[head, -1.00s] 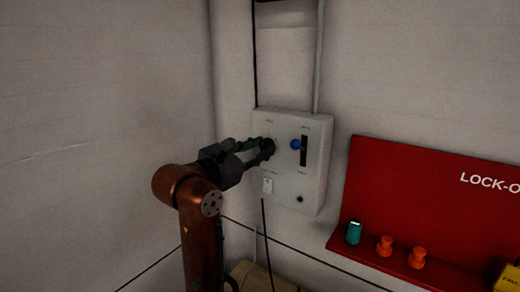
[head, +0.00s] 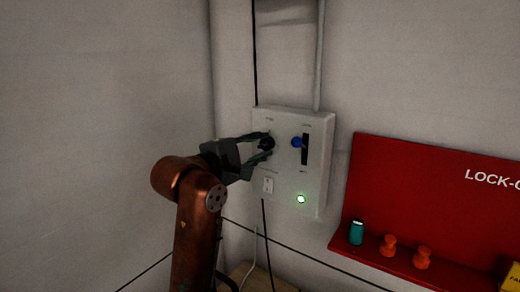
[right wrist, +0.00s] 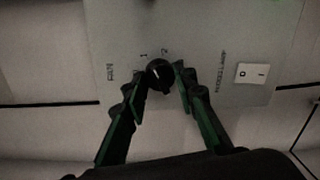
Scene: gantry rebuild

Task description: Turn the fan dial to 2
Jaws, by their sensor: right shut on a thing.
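The fan dial (head: 266,144) is a round black knob on the left of the light grey wall panel (head: 318,180). In the right wrist view the dial (right wrist: 159,76) sits between the two fingertips, with the printed marks 1 and 2 above it. A pale pointer line shows on its upper left; I cannot tell exactly which mark it faces. My right gripper (head: 266,146) is shut on the dial, one finger on each side. It also shows in the right wrist view (right wrist: 158,82). My left gripper is not in view.
A blue-knobbed lever (head: 297,142) in a black slot is just right of the dial. A red lock-out board (head: 410,185) with a shelf holding small items stands right.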

